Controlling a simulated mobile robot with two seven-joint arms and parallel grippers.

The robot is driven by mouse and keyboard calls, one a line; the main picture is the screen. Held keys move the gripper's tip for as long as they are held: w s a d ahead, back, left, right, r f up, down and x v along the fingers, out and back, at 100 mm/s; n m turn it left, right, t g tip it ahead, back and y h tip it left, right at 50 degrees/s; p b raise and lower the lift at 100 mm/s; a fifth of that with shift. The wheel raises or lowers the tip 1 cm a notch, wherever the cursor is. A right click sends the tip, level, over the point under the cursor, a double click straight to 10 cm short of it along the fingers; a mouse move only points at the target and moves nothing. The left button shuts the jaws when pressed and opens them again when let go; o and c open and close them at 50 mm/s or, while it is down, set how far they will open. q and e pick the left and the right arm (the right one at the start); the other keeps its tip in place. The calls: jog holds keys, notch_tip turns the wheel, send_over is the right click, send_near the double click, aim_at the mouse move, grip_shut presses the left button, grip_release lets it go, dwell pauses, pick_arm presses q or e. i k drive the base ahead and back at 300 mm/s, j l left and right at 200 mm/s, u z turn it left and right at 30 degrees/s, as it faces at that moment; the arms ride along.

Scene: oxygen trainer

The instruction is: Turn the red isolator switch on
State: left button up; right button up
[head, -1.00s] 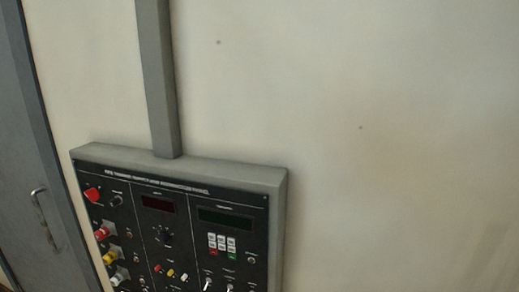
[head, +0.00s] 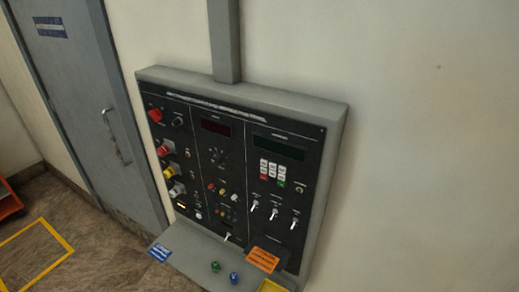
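The control panel (head: 288,219) is a black board in a grey frame on the wall, near the middle of the head view. A red switch (head: 155,115) sits at its top left corner, with a small black knob to its right. Below it in the same column are a red and white fitting (head: 163,149), a yellow one (head: 169,172) and a whitish one (head: 177,189). The red switch's position cannot be told at this size. Neither of my grippers shows in the view.
A grey shelf (head: 200,262) juts out below the panel, holding a green and a blue knob-like item and an orange label (head: 262,259). A grey door (head: 75,90) stands at left. Yellow floor marking (head: 45,222) and an orange object (head: 8,203) lie at lower left. The right wall is bare.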

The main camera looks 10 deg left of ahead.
aim_at(157, 115)
jog(key=i+j+z, duration=0.15)
jog(key=j, duration=0.7)
jog(key=i+j+z, duration=0.15)
jog(key=i+j, duration=0.15)
jog(key=j, duration=0.65)
jog(key=i+j+z, duration=0.15)
jog(key=j, duration=0.75)
jog(key=i+j+z, duration=0.15)
jog(key=j, duration=0.8)
jog(key=j+z, duration=0.15)
jog(key=j, duration=0.8)
jog(key=i, duration=0.05)
